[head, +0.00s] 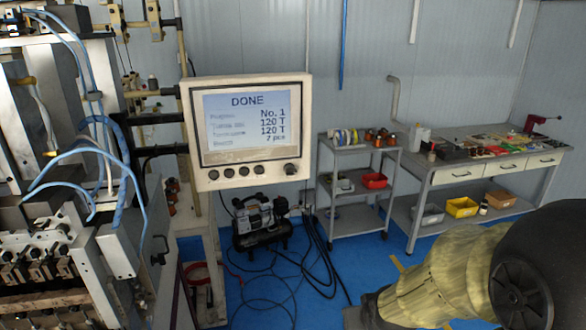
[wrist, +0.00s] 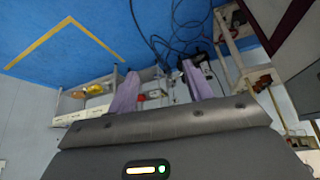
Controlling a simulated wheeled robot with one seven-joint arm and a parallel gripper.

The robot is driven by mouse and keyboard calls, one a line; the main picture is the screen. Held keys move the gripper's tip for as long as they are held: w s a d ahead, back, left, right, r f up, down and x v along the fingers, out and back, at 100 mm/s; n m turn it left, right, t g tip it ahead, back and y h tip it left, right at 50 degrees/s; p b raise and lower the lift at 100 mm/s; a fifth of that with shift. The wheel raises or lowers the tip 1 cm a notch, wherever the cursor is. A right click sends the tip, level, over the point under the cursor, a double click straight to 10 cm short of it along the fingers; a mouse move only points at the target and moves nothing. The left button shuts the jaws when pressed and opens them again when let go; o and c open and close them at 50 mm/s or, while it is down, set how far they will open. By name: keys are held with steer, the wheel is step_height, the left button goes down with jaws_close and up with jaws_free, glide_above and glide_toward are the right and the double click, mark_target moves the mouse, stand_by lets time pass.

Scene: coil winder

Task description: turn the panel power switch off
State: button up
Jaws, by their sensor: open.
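The control panel (head: 197,130) is a cream box on an arm at the winder's right side, in the head view. Its lit screen (head: 247,120) reads DONE, No. 1, 120 T, 120 T, 7 pcs. Below the screen are several small dark round buttons (head: 230,171) and a larger dark knob (head: 291,169) at the right. No label shows which is the power switch, and its position is too small to read. My gripper (wrist: 159,70) has its two pale purple fingers apart with nothing held between them. In the head view my arm is low at the right, well away from the panel.
The coil winder (head: 70,190) with blue hoses fills the left. A compressor (head: 262,222) and loose cables lie on the blue floor below the panel. A grey shelf cart (head: 350,148) and a workbench (head: 485,155) stand behind. Open floor lies between.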

steer(key=w+a+r+n+t+y+p, duration=0.1)
steer(key=w+a+r+t+p, duration=0.3)
steer(key=r, duration=0.5)
steer(key=w+a+r+n+t+y+p, duration=0.1)
steer(key=w+a+r+t+y+p, duration=0.2)
steer(key=w+a+r+t, duration=0.4)
step_height(320, 180, up, 4)
steer(key=shift+w+f+y+p, duration=0.2)
steer(key=shift+w+y+p, duration=0.15)
steer(key=shift+w, duration=0.35)
steer(key=shift+a, duration=0.1)
